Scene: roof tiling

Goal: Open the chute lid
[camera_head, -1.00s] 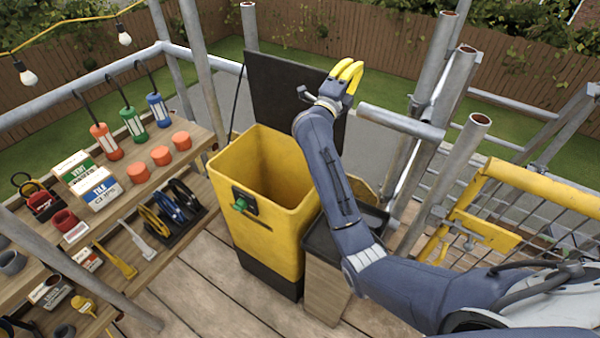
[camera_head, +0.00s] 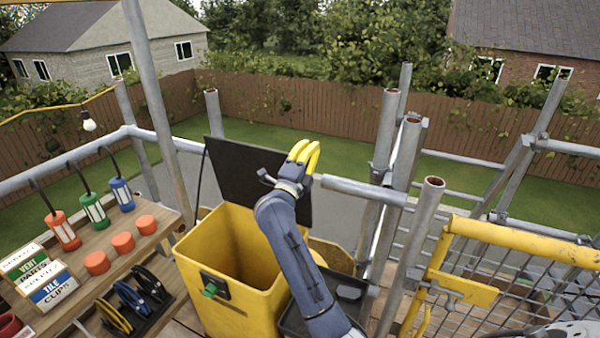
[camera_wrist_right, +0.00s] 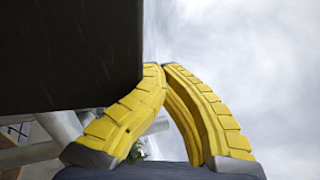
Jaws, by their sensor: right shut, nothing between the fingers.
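The yellow chute (camera_head: 262,312) stands at the middle of the head view with its mouth uncovered. Its dark lid (camera_head: 238,172) stands raised behind the mouth, leaning back. A small green catch (camera_head: 209,290) is on the chute's front. My right gripper (camera_head: 309,150) has yellow fingers and is shut and empty, at the lid's upper right edge. In the right wrist view, the fingers (camera_wrist_right: 158,70) meet at their tips, and the dark lid (camera_wrist_right: 65,55) fills the upper left beside them. I cannot tell if they touch it. My left gripper is not in view.
A wooden shelf (camera_head: 100,285) with orange, green and blue tubes and boxes stands at the left. Scaffold poles (camera_head: 383,140) and a yellow mesh gate (camera_head: 515,237) stand at the right. A dark tray (camera_head: 349,290) sits beside the chute.

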